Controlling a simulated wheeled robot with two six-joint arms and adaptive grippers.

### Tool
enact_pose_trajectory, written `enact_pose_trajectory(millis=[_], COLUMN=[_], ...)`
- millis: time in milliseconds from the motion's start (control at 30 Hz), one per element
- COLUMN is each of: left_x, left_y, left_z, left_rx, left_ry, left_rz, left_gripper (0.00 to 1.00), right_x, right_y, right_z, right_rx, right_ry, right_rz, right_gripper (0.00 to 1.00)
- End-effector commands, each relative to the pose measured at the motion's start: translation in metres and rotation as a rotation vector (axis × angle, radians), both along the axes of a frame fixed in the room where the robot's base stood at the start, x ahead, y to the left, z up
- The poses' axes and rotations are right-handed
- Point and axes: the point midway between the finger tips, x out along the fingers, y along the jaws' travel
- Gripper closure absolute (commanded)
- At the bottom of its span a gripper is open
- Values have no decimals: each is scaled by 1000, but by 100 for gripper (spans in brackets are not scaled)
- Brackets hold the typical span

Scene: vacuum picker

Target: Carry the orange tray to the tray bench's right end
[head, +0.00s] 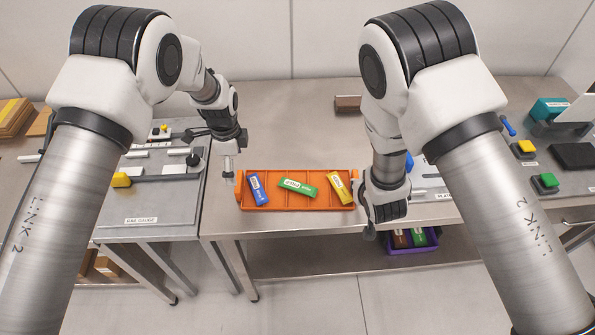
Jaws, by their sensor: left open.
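The orange tray (293,203) lies flat on a steel bench (290,152), close to its front edge. It holds a blue packet (257,188), a green packet (297,186) and a yellow packet (340,188). My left gripper (228,174) is open beside the tray's left end; I cannot tell whether it touches the tray. My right gripper (371,228) is at the tray's right end, partly hidden by its own wrist, and its jaws cannot be made out.
A rail gauge fixture (160,172) stands on the left bench. A brown block (347,103) lies at the back. A purple crate (413,246) sits on the shelf below. Yellow (526,146) and green (548,180) buttons are at the right.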

Motion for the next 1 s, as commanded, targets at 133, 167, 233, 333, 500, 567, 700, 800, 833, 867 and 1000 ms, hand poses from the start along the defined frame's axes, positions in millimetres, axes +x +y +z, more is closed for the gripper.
enact_pose_trajectory(millis=[133, 167, 233, 333, 500, 567, 700, 800, 833, 867, 1000], left_x=[0, 0, 0, -1, -1, -1, -1, -1, -1, -1, -1], left_y=[0, 0, 0, 0, 0, 0, 0, 0, 0, 0, 0], left_z=[0, 0, 0, -5, -28, -38, -61, -72, -74, -76, -79], left_rx=[0, 0, 0, 0, 0, 0, 0, 0, 0, 0, 0], left_ry=[1, 1, 1, 2, 3, 4, 2, 1, 1, 1, 1], left_rz=[0, 0, 0, 0, 1, 1, 0, -1, 0, 0, 0], left_gripper=[0, 0, 0, 0, 0, 0, 0, 0, 0, 0, 0], right_x=[0, 0, 0, 3, 18, 26, 42, 50, 52, 53, 55], right_y=[0, 0, 0, 0, 0, 0, 0, 0, 0, 0, 0], right_z=[0, 0, 0, -3, -20, -27, -44, -52, -53, -54, -56], right_rx=[0, 0, 0, 1, 3, 3, 2, 1, 1, 1, 0], right_ry=[1, 1, 1, 0, 1, 0, 0, 2, 1, 0, 1], right_rz=[0, 0, 0, -1, -1, -1, -2, -1, -1, -1, 0], right_gripper=[76, 76, 76, 76, 76, 76, 76, 76, 76, 76, 76])
